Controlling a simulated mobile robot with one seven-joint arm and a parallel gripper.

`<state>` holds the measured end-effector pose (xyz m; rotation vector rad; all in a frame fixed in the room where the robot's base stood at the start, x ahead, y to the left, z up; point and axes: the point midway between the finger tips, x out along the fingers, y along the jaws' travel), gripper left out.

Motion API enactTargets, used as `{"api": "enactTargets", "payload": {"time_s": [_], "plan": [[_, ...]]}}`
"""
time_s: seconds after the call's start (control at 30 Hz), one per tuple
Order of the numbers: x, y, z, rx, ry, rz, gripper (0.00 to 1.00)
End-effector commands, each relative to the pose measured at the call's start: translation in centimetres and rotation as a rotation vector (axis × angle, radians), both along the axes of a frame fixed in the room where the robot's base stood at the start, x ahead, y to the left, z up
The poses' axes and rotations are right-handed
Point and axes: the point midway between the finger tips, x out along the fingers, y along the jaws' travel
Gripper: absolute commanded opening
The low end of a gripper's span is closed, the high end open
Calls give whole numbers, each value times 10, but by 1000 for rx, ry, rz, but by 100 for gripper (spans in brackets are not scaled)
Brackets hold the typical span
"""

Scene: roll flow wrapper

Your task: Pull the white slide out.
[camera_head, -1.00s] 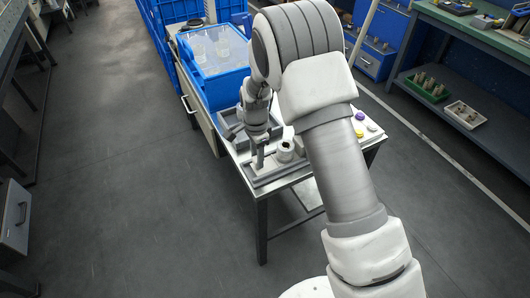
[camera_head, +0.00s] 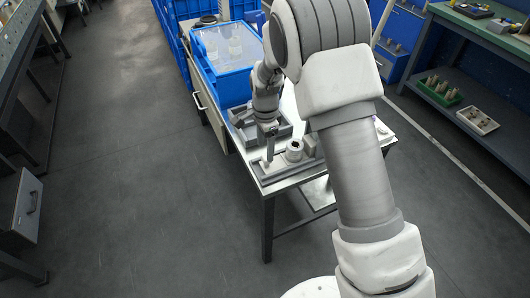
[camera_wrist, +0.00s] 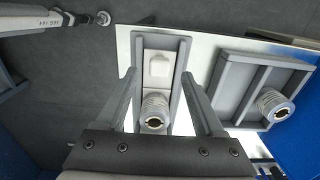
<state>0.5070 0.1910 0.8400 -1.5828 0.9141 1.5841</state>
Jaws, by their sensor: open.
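The white slide (camera_wrist: 159,64) is a small pale block in a long grey channel (camera_wrist: 161,38) on the table. My gripper (camera_wrist: 158,73) is open, with one finger on each side of the channel in the wrist view. The slide shows between the fingertips, and I see no clear contact. A ribbed roll (camera_wrist: 154,112) sits in the channel nearer my palm. In the head view my gripper (camera_head: 269,150) points down over the left end of the channel (camera_head: 291,174), and the roll (camera_head: 294,151) is to its right. The slide is small and partly hidden there.
A grey divided tray (camera_wrist: 231,87) with another ribbed roll (camera_wrist: 275,106) lies right of the channel in the wrist view. A blue bin (camera_head: 225,83) with clear cups stands behind on the table. My arm covers the table's right part. The floor at left is clear.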

Motion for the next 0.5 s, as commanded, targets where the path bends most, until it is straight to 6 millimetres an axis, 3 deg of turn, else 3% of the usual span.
{"api": "enactTargets", "payload": {"time_s": [0.03, 0.2, 0.5], "plan": [[1, 1, 17, 2, -6, 1, 70], [1, 1, 59, 3, -4, 1, 70], [0, 2, 118, 2, -2, 2, 70]]}}
